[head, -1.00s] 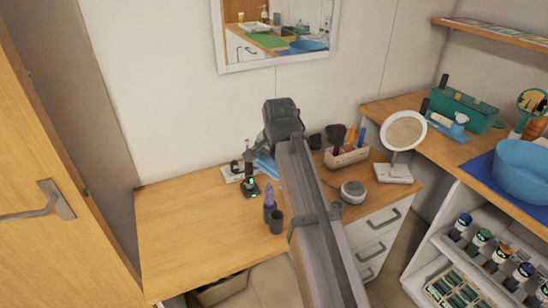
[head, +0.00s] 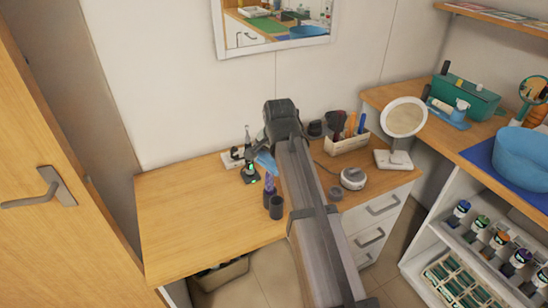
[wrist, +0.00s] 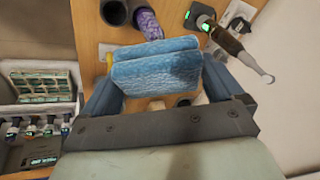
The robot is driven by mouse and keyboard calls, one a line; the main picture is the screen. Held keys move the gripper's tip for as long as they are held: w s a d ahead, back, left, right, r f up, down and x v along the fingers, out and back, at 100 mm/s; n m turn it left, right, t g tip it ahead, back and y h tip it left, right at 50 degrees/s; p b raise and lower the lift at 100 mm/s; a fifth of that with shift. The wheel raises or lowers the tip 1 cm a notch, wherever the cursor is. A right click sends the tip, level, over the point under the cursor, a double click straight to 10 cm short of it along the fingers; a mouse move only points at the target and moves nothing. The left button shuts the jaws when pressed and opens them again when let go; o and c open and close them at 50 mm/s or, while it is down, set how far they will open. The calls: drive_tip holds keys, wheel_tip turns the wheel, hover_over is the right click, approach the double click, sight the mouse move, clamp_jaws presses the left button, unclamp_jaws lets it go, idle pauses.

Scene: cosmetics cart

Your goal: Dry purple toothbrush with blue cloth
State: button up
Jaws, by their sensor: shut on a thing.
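My gripper (wrist: 158,84) is shut on a folded blue cloth (wrist: 155,68), held across the fingers in the wrist view. In the head view the blue cloth (head: 265,162) shows at the left of my arm's end, above the table. The purple toothbrush (head: 269,183) stands upright in a dark holder (head: 269,199), just below the cloth. In the wrist view the purple toothbrush (wrist: 147,22) is just beyond the cloth's far edge, and its near end is hidden. I cannot tell whether cloth and toothbrush touch.
A dark cup (head: 276,208) stands beside the holder. A black charging stand (head: 250,174) with a green light is behind it. A white organiser (head: 347,143), a grey round device (head: 353,178) and a mirror (head: 404,118) stand to the right. The table's left side is clear.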

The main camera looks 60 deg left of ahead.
drive_tip(key=shift+f, duration=0.8)
idle(0.7)
drive_tip(key=shift+a, duration=0.15)
drive_tip(key=shift+a+r, duration=0.15)
drive_tip(key=shift+a, duration=0.9)
drive_tip(key=shift+d, duration=1.15)
drive_tip(key=shift+a, duration=1.15)
drive_tip(key=shift+d, duration=1.2)
drive_tip(key=shift+r, duration=3.5)
